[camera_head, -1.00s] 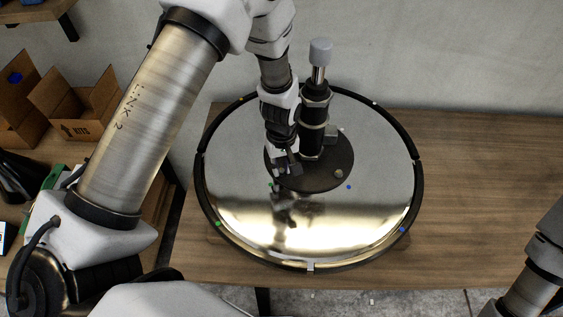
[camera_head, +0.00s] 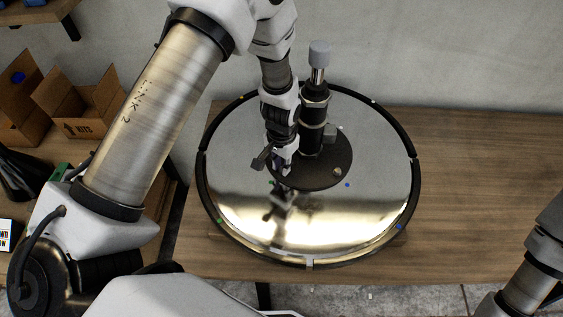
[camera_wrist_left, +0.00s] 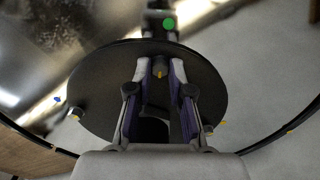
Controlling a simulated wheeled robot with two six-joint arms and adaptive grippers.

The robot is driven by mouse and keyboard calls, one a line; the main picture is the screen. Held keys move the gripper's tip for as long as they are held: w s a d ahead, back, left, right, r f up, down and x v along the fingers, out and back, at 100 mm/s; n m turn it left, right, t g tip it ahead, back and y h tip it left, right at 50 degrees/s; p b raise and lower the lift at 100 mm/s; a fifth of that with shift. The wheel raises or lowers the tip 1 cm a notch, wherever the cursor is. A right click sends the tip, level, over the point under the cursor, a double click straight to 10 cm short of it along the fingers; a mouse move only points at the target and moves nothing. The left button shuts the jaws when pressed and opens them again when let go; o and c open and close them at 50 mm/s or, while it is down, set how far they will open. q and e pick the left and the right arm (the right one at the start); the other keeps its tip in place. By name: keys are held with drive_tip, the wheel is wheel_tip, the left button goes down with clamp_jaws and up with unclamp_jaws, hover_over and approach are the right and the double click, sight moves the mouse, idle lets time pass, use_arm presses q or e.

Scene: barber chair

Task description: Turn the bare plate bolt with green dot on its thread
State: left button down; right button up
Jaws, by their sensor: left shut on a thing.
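A dark round plate (camera_head: 318,180) lies on the shiny round chair base (camera_head: 370,215), with the black column (camera_head: 313,125) standing on it. My left gripper (camera_head: 281,168) points down at the plate's near left edge. In the left wrist view its fingertips (camera_wrist_left: 160,70) are shut on a small bolt (camera_wrist_left: 159,67) at the plate's rim. Other plate bolts show at the left (camera_wrist_left: 78,113) and right (camera_wrist_left: 208,128); one is also in the head view (camera_head: 338,171). My right gripper is out of view.
The base lies on a wooden table (camera_head: 480,190) that is clear on the right. Blue (camera_head: 347,184) and other coloured dots mark the base. Open cardboard boxes (camera_head: 85,100) stand at the left. My right arm shows at the lower right.

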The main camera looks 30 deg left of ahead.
use_arm(q)
drive_tip(key=m, duration=0.4)
drive_tip(key=shift+s+m, duration=0.1)
drive_tip(key=shift+m, duration=0.2)
drive_tip(key=m, duration=0.3)
drive_tip(key=shift+m+p, duration=0.3)
drive_tip(key=m, duration=0.4)
drive_tip(key=shift+m, duration=0.3)
drive_tip(key=m, duration=0.3)
drive_tip(key=shift+m, duration=0.3)
drive_tip(key=m, duration=0.4)
drive_tip(key=shift+m, duration=0.3)
drive_tip(key=m, duration=0.3)
drive_tip(key=shift+m, duration=0.3)
drive_tip(key=m, duration=0.3)
drive_tip(key=shift+m, duration=2)
